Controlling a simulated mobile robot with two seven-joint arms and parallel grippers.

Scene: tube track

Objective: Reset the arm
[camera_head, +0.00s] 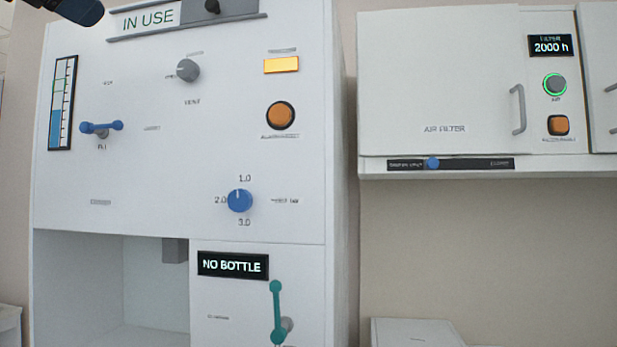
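A dark, blue-tipped part (80,10), which looks like part of my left arm or gripper, shows at the top left corner, in front of the white cabinet (130,190). It is cut off by the frame, and no pair of fingers can be made out. It appears apart from the controls on the panel. My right gripper is not in view.
The cabinet carries a blue lever (101,127), a grey knob (187,71), a blue dial (240,201), an orange button (281,115) and a teal lever (277,312). An air filter cabinet (440,80) hangs at the right.

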